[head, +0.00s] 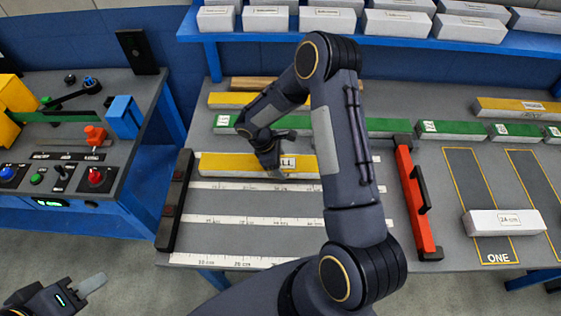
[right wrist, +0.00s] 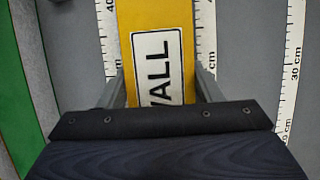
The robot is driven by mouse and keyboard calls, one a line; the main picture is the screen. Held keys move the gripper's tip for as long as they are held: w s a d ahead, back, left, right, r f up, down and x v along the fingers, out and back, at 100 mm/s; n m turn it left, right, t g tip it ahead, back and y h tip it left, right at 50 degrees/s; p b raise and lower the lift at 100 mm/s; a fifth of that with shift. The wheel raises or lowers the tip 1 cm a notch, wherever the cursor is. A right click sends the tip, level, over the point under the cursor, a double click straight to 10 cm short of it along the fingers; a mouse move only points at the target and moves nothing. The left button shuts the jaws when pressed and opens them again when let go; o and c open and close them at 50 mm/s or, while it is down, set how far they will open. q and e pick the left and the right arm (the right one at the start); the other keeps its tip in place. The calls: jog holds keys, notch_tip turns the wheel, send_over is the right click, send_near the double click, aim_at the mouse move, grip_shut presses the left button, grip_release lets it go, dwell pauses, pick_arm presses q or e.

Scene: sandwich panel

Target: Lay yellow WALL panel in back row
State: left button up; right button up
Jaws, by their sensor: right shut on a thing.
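The yellow WALL panel (head: 225,164) lies lengthwise at the back row of the ruled board, its left end near the dark stop bar (head: 175,202). My right gripper (head: 272,168) is shut on it near its label. In the right wrist view the yellow panel (right wrist: 158,15) runs between the fingers, with ruler strips (right wrist: 108,30) on both sides. I cannot tell whether it touches the board. My right arm hides part of the rows. My left gripper (head: 92,286) is at the lower left, away from the table; its opening is unclear.
Green panels (head: 390,126) and another yellow panel (head: 230,100) lie behind the board. A red bar (head: 414,200) stands on its right. A white 24-cm panel (head: 505,222) lies over the outlined lanes at right. The front rows (head: 230,238) look empty where visible.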

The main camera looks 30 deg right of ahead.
jog(key=shift+f+b, duration=0.55)
jog(key=shift+b, duration=0.05)
dwell(0.3)
jog(key=o, duration=1.2)
jog(key=b+v, duration=0.1)
jog(key=v, duration=0.6)
jog(key=shift+w+a+r, duration=0.1)
jog(key=shift+a+r, duration=0.05)
jog(key=shift+r, duration=0.25)
